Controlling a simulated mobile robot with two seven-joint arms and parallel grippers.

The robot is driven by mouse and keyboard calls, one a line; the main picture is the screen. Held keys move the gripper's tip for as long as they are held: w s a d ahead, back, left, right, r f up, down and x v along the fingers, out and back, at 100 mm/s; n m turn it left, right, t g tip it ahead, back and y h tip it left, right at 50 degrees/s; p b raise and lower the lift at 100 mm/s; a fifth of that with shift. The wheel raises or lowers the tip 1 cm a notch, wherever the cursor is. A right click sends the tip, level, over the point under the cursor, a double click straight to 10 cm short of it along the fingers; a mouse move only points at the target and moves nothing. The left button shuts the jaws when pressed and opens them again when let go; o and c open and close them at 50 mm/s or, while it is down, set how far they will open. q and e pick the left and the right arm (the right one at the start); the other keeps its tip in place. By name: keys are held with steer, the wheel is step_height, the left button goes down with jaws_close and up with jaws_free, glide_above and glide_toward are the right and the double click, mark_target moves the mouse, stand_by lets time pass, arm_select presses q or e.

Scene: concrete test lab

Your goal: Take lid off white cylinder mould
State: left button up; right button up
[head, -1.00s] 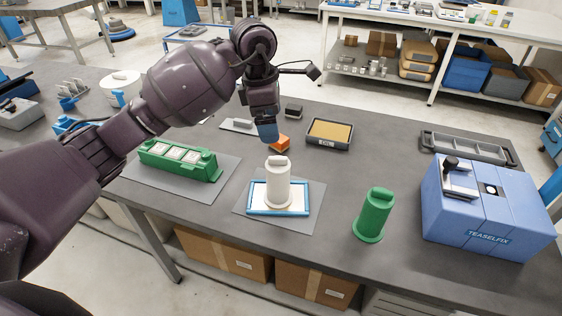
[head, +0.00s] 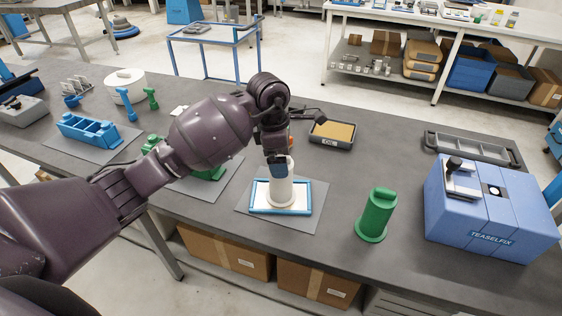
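The white cylinder mould (head: 281,192) stands upright in a blue-rimmed white tray (head: 256,207) on a grey mat. My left gripper (head: 278,168) points down at the top of the mould, its fingers overlapping the lid area in the head view. The lid's raised handle is hidden behind the gripper. I cannot tell whether the fingers touch the lid or are closed on it. My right gripper is out of view.
A green cylinder mould (head: 376,215) stands to the right, near a blue TEASELFIX machine (head: 490,215). A tan-filled tray (head: 331,134) lies behind. Table between white and green moulds is clear.

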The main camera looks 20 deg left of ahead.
arm_select(q)
steer(key=shift+f, duration=0.3)
steer(key=c, duration=1)
